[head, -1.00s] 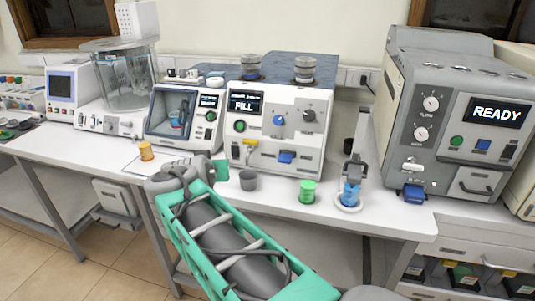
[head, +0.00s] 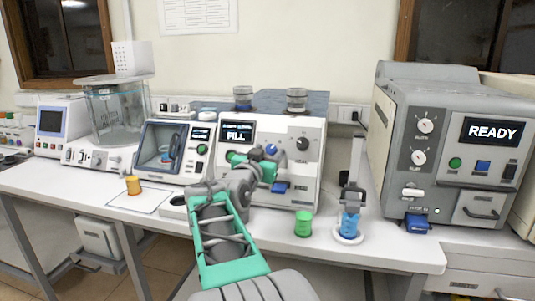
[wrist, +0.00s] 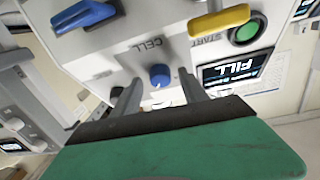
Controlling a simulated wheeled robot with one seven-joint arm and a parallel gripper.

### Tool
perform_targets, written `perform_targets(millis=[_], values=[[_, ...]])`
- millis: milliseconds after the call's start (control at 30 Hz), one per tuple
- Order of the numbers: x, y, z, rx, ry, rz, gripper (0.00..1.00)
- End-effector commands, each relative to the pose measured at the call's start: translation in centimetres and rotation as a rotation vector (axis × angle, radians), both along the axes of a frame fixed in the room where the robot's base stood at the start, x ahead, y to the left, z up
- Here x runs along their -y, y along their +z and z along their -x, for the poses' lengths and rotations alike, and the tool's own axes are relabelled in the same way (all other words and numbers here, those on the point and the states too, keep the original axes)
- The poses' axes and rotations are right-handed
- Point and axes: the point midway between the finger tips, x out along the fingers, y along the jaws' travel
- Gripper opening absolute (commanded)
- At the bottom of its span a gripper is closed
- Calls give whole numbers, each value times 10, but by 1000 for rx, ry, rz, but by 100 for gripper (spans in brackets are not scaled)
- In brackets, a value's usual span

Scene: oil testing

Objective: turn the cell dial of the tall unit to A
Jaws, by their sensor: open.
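The tall unit (head: 310,172) is a white box with a lit FILL screen. Its blue cell dial (head: 270,149) is on the front panel. In the wrist view the dial (wrist: 160,74) sits by the printed word CELL, just past the fingertips and roughly midway between them. I cannot tell whether the fingers touch it, or read which letter it points to. My gripper (head: 268,163) is open in front of the panel; it also shows in the wrist view (wrist: 159,86). My arm hides the panel's lower left.
In the wrist view a yellow lever (wrist: 219,21), a green START button (wrist: 246,33) and a blue lever (wrist: 86,15) are near the dial. A green cup (head: 303,224) and a blue cup (head: 350,225) stand in front on the bench. A grey READY machine (head: 440,150) is at right.

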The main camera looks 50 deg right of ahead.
Motion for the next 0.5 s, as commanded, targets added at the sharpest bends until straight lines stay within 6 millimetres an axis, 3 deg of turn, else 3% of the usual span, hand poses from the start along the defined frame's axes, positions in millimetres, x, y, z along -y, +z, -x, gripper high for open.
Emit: perform_targets(millis=[67, 500], values=[[0, 0, 0, 0, 0, 0, 50], [-1, 0, 0, 0, 1, -1, 14]])
